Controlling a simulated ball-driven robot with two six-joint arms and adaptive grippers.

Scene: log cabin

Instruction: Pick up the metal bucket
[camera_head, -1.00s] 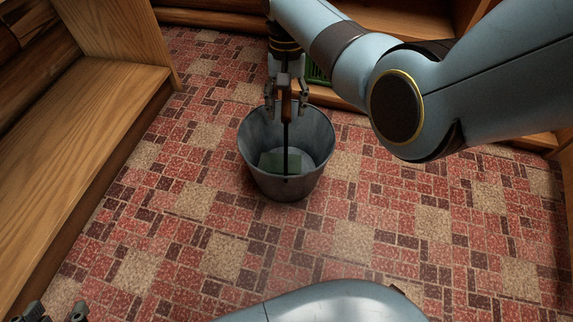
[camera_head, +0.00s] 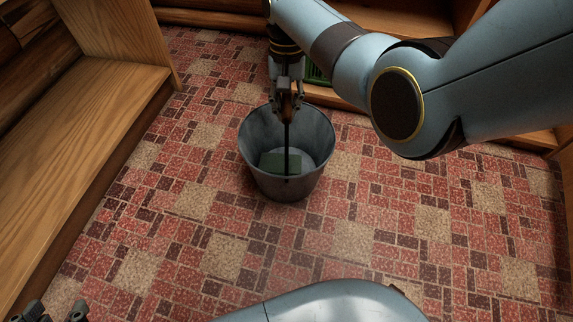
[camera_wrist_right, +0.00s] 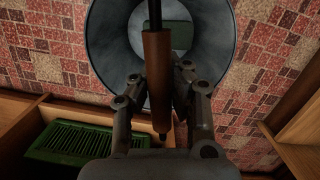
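The grey metal bucket (camera_head: 262,178) stands upright on the carpet in the head view; its rim and inside wall also show in the right wrist view (camera_wrist_right: 108,40). A dark-shafted tool with a wooden handle (camera_wrist_right: 157,75) stands in it, and a dull green flat piece (camera_head: 270,162) lies at its bottom. My right gripper (camera_head: 287,100) is above the bucket's far rim, its fingers closed in on both sides of the wooden handle. Contact is partly hidden. My left gripper (camera_head: 56,314) is at the lower left corner, fingertips apart, empty and away from the bucket.
A wooden bench (camera_head: 90,110) runs along the left. A wooden shelf edge lies behind the bucket, with a green slatted crate (camera_wrist_right: 72,143) on it. The patterned carpet (camera_head: 200,230) is clear in front of and beside the bucket.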

